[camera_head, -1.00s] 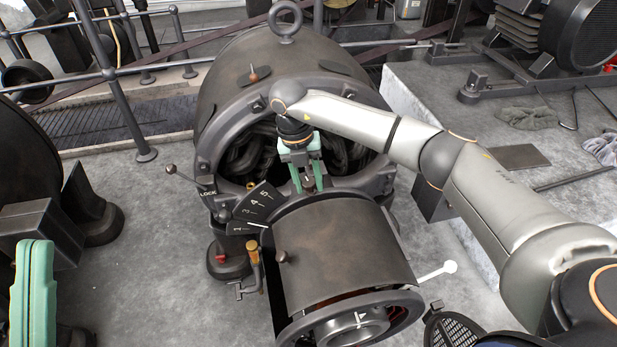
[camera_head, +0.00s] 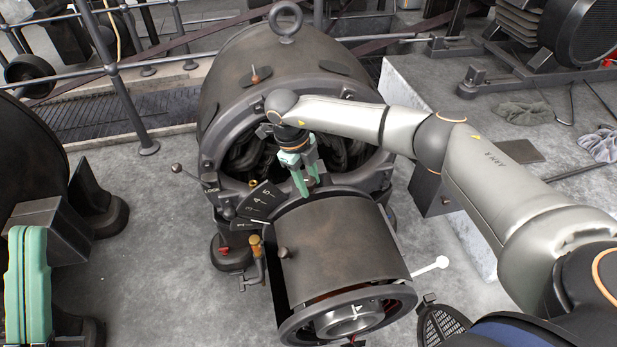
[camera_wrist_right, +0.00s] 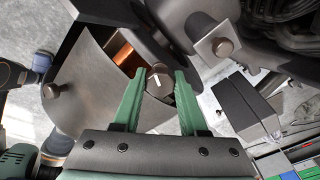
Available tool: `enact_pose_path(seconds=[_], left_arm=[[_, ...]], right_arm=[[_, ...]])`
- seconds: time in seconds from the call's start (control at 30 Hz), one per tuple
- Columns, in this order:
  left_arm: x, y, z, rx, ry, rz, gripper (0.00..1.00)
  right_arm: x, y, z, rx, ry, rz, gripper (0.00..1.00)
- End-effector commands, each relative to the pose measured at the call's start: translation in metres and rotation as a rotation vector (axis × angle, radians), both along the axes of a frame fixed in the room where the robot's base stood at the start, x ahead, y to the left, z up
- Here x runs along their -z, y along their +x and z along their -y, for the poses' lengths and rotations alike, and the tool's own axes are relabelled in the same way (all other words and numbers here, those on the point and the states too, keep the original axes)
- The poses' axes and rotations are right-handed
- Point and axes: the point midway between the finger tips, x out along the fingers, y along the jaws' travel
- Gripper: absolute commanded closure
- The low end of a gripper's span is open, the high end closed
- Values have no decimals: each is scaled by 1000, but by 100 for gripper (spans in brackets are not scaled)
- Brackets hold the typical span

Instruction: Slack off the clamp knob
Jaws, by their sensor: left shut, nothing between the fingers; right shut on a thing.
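The clamp knob (camera_wrist_right: 157,82) is a small dark round knob with a white mark on its face. It sits between the green fingertips in the right wrist view. My right gripper (camera_head: 308,188) reaches down onto it at the top of the dynamo's front ring and is shut on it; its fingers hide most of the knob in the head view. The dynamo (camera_head: 345,240) has a dark drum in front. A numbered scale plate (camera_head: 259,201) lies left of the knob. My left gripper (camera_head: 28,285) is shut and empty at the lower left edge, away from the dynamo.
A lever with a ball end (camera_head: 178,169) sticks out at the dynamo's left. A brass-handled part (camera_head: 256,248) stands below the scale. A white ball-ended rod (camera_head: 440,262) juts out at the right. Metal railings (camera_head: 125,95) run behind. Grey floor (camera_head: 165,230) is clear at left.

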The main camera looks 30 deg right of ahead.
Motion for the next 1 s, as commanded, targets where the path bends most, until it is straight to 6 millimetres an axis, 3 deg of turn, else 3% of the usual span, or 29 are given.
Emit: enact_pose_path(seconds=[0.5, 1.0], left_arm=[[-9, -1, 0, -7, 5, 4, 100], [-11, -1, 0, -10, 7, 6, 100]], right_arm=[[-1, 0, 0, -417, 18, -70, 100], [-1, 1, 0, -558, 24, -93, 100]])
